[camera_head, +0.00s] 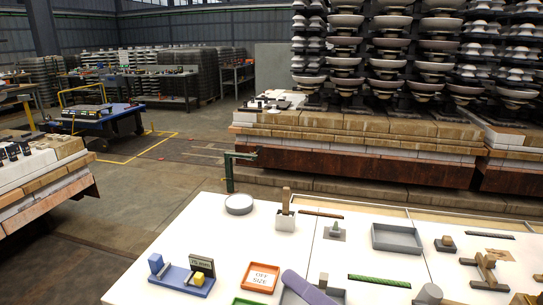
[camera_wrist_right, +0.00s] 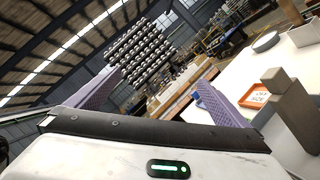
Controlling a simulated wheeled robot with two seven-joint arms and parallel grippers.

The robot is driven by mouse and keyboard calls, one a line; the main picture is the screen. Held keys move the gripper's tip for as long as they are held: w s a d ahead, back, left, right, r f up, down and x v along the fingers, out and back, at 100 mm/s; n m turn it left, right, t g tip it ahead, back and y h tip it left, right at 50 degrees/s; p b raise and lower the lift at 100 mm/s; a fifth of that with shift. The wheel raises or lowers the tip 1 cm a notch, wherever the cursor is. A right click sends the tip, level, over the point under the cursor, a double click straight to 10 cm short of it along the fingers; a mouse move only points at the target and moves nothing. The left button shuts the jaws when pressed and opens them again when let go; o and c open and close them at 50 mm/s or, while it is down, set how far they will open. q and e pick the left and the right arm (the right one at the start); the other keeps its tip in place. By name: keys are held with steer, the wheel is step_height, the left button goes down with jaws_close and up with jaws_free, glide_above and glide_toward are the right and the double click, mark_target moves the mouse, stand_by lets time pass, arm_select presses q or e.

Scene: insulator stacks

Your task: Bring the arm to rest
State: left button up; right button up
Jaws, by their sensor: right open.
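My right gripper (camera_head: 305,288) shows at the bottom edge of the head view as a rounded purple finger over the white table (camera_head: 215,222). The rest of that gripper is cut off by the frame. In the right wrist view its two purple fingers (camera_wrist_right: 158,80) stand wide apart with nothing between them. That view is tilted and looks out across the hall, with the table to the right. My left gripper is not in either view.
Near the right gripper are an orange tray with an "OFF SIZE" card (camera_head: 261,277), a blue fixture (camera_head: 181,278) and a grey tray (camera_head: 397,239). Insulator stacks (camera_head: 345,50) rise behind. Open floor lies left of the table.

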steer(key=s+d+f+m+t+h, duration=0.1)
steer(key=d+f+m+h, duration=0.3)
steer(key=m, duration=0.4)
steer(key=s+d+f+m+t+h+p, duration=0.1)
steer(key=s+d+f+m+h, duration=0.1)
steer(key=f+m+h, duration=0.35)
steer(key=s+d+f+m+h, duration=0.1)
steer(key=d+f+m+h, duration=0.15)
steer(key=f+m, duration=0.55)
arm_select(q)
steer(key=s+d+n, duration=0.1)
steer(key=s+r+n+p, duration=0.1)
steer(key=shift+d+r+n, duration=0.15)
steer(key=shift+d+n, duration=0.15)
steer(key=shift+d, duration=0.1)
arm_select(e)
steer(key=s+d+f+m+g+h, duration=0.2)
steer(key=s+f+m+g, duration=0.4)
steer(key=s+f+m, duration=0.6)
steer(key=s, duration=0.3)
steer(key=shift+s+d+f, duration=0.2)
steer(key=shift+f, duration=0.05)
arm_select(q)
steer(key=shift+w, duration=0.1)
arm_select(e)
steer(key=shift+c, duration=0.3)
